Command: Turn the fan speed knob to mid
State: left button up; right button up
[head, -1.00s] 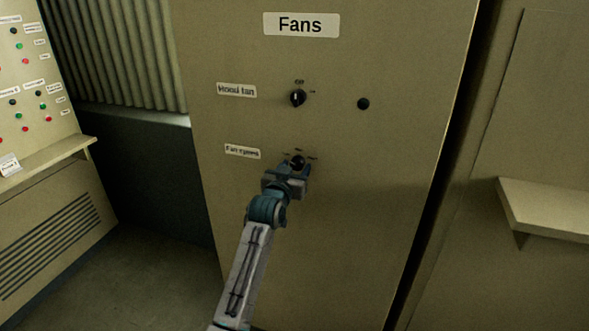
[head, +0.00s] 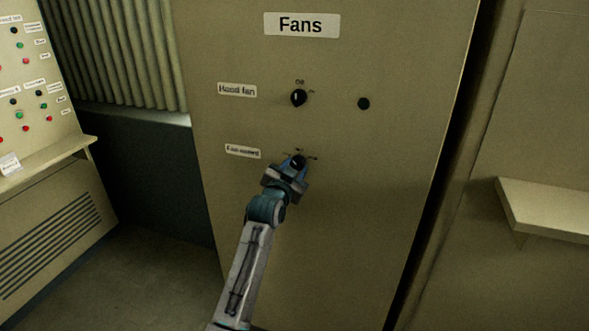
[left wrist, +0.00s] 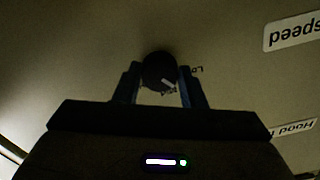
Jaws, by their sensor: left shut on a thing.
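The fan speed knob (head: 298,161) is black and round, on the cabinet front below the hood fan knob. In the left wrist view the knob (left wrist: 157,69) sits between the fingers of my left gripper, its pale pointer line aimed to the lower right. My left gripper (head: 296,167) is shut on the knob, with one finger (left wrist: 133,83) on each side. It is tilted clockwise in the head view. A "Lo" mark shows right of the knob in the wrist view, and a partly covered mark lies just below it. My right gripper is not in view.
The hood fan knob (head: 299,97) and a small black round part (head: 363,104) are above on the same cabinet (head: 400,200). A ledge (head: 560,208) juts out at the right. A control panel (head: 35,90) with coloured buttons stands at the left.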

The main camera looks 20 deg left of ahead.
pick_arm(q)
jog(key=m, duration=0.3)
jog(key=shift+m, duration=2.1)
jog(key=o, duration=1)
jog(key=shift+s, duration=0.1)
jog(key=shift+s+f+b, duration=0.1)
jog(key=shift+s+b, duration=0.2)
jog(key=shift+s, duration=0.05)
jog(key=shift+s+a+b, duration=0.2)
jog(key=shift+s+b, duration=1.3)
jog(key=shift+s, duration=3.45)
